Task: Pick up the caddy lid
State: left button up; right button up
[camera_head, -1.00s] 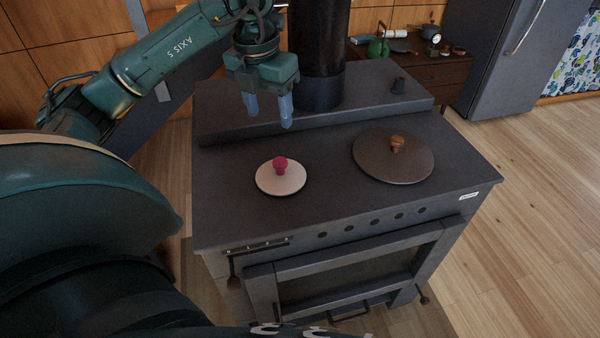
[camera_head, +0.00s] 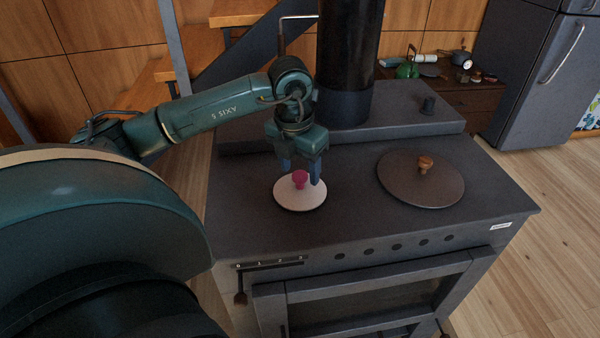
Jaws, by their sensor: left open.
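The caddy lid looks to be the small round cream lid (camera_head: 300,199) with a pink-red knob (camera_head: 299,179), lying flat on the dark stove top. My left gripper (camera_head: 302,176) points down just above and behind the lid. It is open, with its two blue fingers apart at either side of the knob in the picture. I cannot tell whether the fingers touch the lid. My right gripper does not show.
The dark stove (camera_head: 350,235) carries a larger brown lid (camera_head: 420,188) with a wooden knob to the right. A black stovepipe (camera_head: 348,60) rises behind my gripper. A low cabinet (camera_head: 470,98) with a green kettle (camera_head: 407,70) and a grey fridge (camera_head: 540,75) stand behind at right.

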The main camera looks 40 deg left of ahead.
aim_at(300, 184)
pick_arm(q)
jog(key=shift+w+f, duration=0.2)
jog(key=shift+f, duration=1.15)
jog(key=shift+c, duration=0.6)
jog(key=c, duration=1)
jog(key=shift+o, duration=0.2)
